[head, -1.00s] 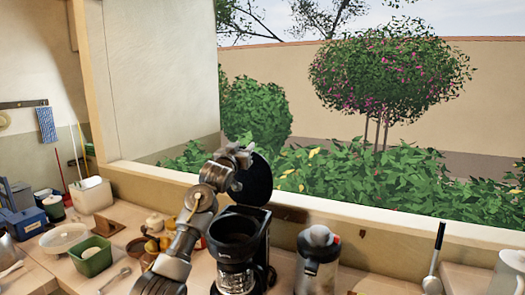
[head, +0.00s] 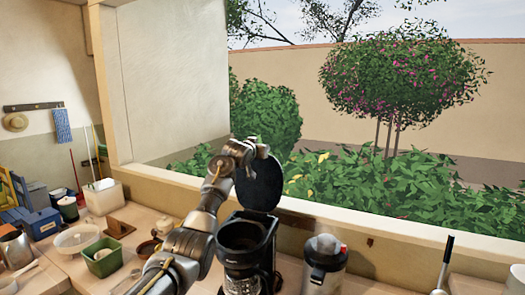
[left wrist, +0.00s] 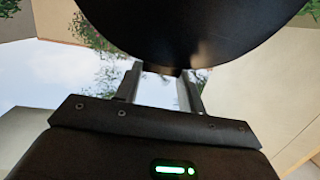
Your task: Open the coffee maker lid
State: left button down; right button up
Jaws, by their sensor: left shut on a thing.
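The black coffee maker (head: 243,262) stands on the counter near the bottom middle of the head view, with its glass pot (head: 240,286) partly cut off by the frame. Its round black lid (head: 260,187) is raised and stands about upright above the back of the open top. My left gripper (head: 257,151) is at the upper edge of the lid and shut on it. In the left wrist view the dark lid (left wrist: 180,30) fills the top, its edge at my fingertips (left wrist: 160,72). The exact grip is partly hidden. My right gripper is out of view.
A steel jug with a dark top (head: 323,262) stands right of the coffee maker. A green container (head: 103,262) and a white bowl (head: 76,239) are on the counter at left. A window ledge (head: 340,219) runs close behind the lid.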

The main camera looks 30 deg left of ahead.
pick_arm(q)
jog(key=shift+r, duration=0.45)
jog(key=c, duration=1.3)
grip_release()
jog(key=shift+o, duration=1.3)
jog(key=shift+s, duration=0.1)
jog(key=shift+o, duration=1)
jog(key=shift+s+d, duration=0.2)
jog(key=b+v, duration=0.6)
jog(key=v, duration=0.4)
jog(key=shift+s, duration=0.4)
